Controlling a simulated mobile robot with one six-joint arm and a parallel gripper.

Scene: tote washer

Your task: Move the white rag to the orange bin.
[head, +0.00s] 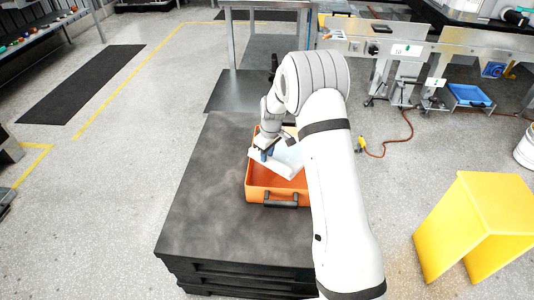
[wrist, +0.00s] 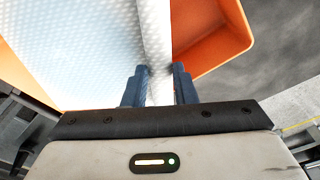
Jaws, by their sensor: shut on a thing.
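The white rag (head: 286,161) is pinched in my gripper (head: 268,153) and hangs over the orange bin (head: 269,195). In the wrist view the rag (wrist: 85,50) has a dimpled texture and a fold runs between the two blue fingers of my gripper (wrist: 160,78). The orange bin (wrist: 215,45) shows behind and to the right of it there. The bin stands on a dark stacked platform, with a black handle on its near side. Whether the rag touches the bin's floor cannot be told. My arm hides the bin's right side.
The dark platform top (head: 215,215) is clear left of the bin. A metal table (head: 265,5) stands behind. A yellow folded stand (head: 475,225) is on the floor at right, with an orange cable (head: 385,145) and a blue tray (head: 468,95) beyond.

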